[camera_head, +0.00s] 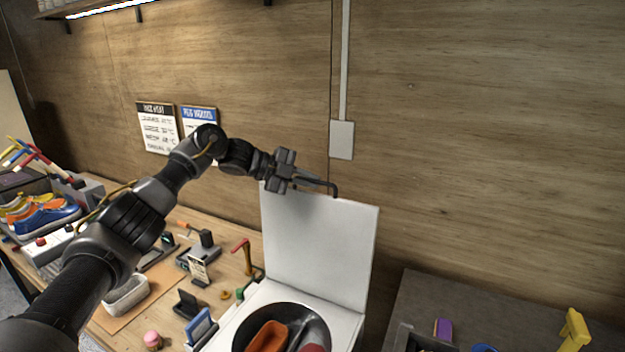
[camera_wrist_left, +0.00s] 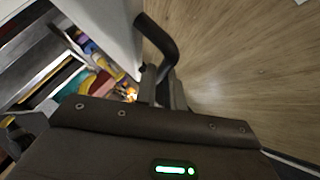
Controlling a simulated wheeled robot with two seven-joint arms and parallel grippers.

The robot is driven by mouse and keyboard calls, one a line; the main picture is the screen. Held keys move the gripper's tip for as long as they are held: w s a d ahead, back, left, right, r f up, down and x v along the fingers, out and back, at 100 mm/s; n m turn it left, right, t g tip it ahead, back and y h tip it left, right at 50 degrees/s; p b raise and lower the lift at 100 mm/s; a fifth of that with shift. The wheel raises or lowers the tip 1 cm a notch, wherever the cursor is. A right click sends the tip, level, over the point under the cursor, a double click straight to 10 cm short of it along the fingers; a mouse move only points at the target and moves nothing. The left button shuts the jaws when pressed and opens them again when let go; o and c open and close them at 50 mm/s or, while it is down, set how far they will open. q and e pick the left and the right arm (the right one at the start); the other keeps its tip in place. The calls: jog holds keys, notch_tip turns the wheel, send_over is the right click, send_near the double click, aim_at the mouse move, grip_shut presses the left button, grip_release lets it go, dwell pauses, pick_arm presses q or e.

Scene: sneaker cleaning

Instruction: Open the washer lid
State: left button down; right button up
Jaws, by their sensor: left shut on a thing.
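The white washer (camera_head: 257,305) stands at the lower middle of the head view. Its white lid (camera_head: 320,245) stands nearly upright at the back, near the wall, and the round dark tub (camera_head: 243,330) is uncovered. A dark curved handle (camera_head: 335,189) shows at the lid's top edge; it also shows in the left wrist view (camera_wrist_left: 160,40), beside the pale lid (camera_wrist_left: 108,28). My left gripper (camera_head: 315,182) is shut on this handle at the top of the lid. Its fingers hide part of the handle. My right gripper is not in view.
An orange shoe-like item (camera_head: 266,337) lies in the tub. The wooden bench (camera_head: 215,222) left of the washer holds several small tools, a pale bin (camera_head: 127,296) and colourful sneakers (camera_head: 45,217). A dark grey counter (camera_head: 440,300) stands right. The wall is close behind the lid.

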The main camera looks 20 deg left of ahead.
pick_arm(q)
jog(key=shift+r, duration=0.35)
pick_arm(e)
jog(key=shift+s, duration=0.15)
